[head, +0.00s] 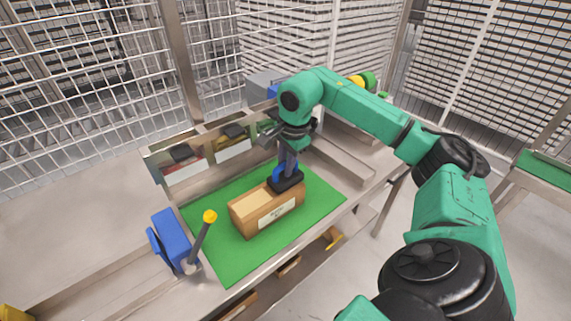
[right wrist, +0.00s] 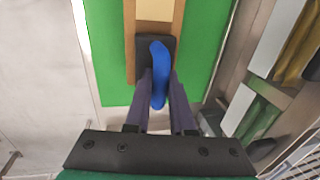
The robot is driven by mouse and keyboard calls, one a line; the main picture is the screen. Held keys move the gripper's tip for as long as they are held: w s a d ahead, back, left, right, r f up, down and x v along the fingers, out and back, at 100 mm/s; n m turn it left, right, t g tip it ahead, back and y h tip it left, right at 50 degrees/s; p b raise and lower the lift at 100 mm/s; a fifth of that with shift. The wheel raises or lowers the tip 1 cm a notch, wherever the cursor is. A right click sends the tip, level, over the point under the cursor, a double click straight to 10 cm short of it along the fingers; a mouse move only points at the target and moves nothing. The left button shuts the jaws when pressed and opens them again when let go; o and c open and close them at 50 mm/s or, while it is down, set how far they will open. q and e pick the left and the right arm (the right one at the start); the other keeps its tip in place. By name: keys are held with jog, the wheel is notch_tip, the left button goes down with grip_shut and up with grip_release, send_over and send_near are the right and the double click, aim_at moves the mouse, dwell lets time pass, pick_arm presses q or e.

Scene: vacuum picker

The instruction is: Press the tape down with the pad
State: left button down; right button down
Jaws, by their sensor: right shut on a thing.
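A brown cardboard box (head: 265,217) with a white label stands on the green mat (head: 222,262). A pale tape strip (head: 254,200) runs along its top, and the strip also shows in the right wrist view (right wrist: 155,10). My right gripper (head: 288,160) is shut on the blue handle of a black pad (head: 287,182). In the right wrist view the two fingers (right wrist: 161,88) flank the blue handle (right wrist: 158,72). The pad is at the right end of the box top and appears to touch it; it hides that end of the tape. My left gripper is out of view.
A blue block (head: 172,237) and a grey post with a yellow knob (head: 210,216) stand left of the mat. Bins (head: 184,168) line the back edge. Wire mesh fencing (head: 90,60) rises behind. The mat in front of the box is clear.

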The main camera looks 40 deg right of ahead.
jog(key=shift+r, duration=0.1)
notch_tip(320, 180, up, 5)
jog(key=p, duration=0.4)
jog(key=shift+f, duration=0.25)
